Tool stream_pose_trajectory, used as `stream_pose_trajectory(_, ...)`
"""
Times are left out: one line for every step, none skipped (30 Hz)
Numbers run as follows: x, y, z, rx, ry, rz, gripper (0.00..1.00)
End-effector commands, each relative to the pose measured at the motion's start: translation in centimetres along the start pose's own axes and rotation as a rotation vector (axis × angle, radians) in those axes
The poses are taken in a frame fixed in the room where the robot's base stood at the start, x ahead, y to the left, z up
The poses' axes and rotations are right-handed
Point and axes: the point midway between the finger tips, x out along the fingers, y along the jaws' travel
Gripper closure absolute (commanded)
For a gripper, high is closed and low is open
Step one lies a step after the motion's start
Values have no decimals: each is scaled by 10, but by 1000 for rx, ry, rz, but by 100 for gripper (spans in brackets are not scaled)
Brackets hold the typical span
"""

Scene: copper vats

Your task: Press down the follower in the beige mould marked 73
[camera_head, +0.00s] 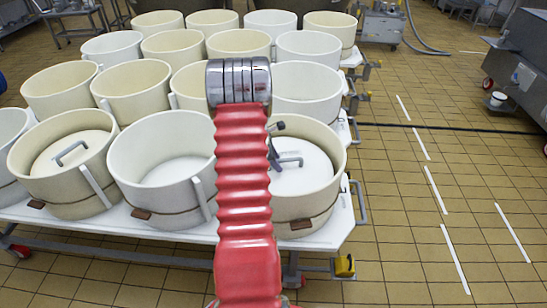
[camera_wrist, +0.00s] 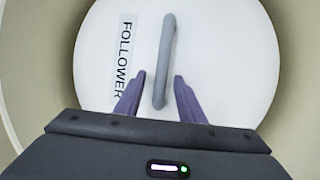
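A beige mould (camera_head: 318,198) stands at the front right of the trolley, partly hidden by my red arm. Inside it lies a white follower (camera_head: 305,173) with a grey bar handle. My gripper (camera_head: 275,160) is over this mould, mostly hidden behind the arm. In the wrist view the follower (camera_wrist: 225,60) carries the word FOLLOWER beside its handle (camera_wrist: 167,45). My gripper (camera_wrist: 160,80) is open, with one purple finger on each side of the handle's near part. I cannot tell whether it touches. No number 73 is readable on any mould.
Another beige mould (camera_head: 70,190) at the front left also holds a follower with a handle. An empty white mould (camera_head: 160,165) stands between them. Several more moulds fill the trolley (camera_head: 130,230) behind. Tiled floor at the right is mostly clear, with a dark cable across it.

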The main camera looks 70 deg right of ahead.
Motion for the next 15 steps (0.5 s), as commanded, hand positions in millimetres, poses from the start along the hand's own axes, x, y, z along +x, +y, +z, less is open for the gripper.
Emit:
stream_pose_trajectory(2, 0, 0, 0, 0, 0, 64)
stream_pose_trajectory(3, 0, 0, 0, 0, 1, 64)
stream_pose_trajectory(4, 0, 0, 0, 0, 1, 64)
stream_pose_trajectory(4, 0, 0, 0, 0, 1, 64)
stream_pose_trajectory(4, 0, 0, 1, 0, 1, 64)
stream_pose_trajectory(4, 0, 0, 1, 0, 1, 64)
stream_pose_trajectory(4, 0, 0, 1, 0, 1, 64)
stream_pose_trajectory(4, 0, 0, 1, 0, 1, 64)
stream_pose_trajectory(4, 0, 0, 1, 0, 1, 64)
stream_pose_trajectory(4, 0, 0, 1, 0, 1, 64)
stream_pose_trajectory(4, 0, 0, 1, 0, 1, 65)
stream_pose_trajectory(4, 0, 0, 1, 0, 0, 68)
stream_pose_trajectory(4, 0, 0, 1, 0, 0, 70)
stream_pose_trajectory(4, 0, 0, 1, 0, 0, 72)
stream_pose_trajectory(4, 0, 0, 1, 0, 0, 75)
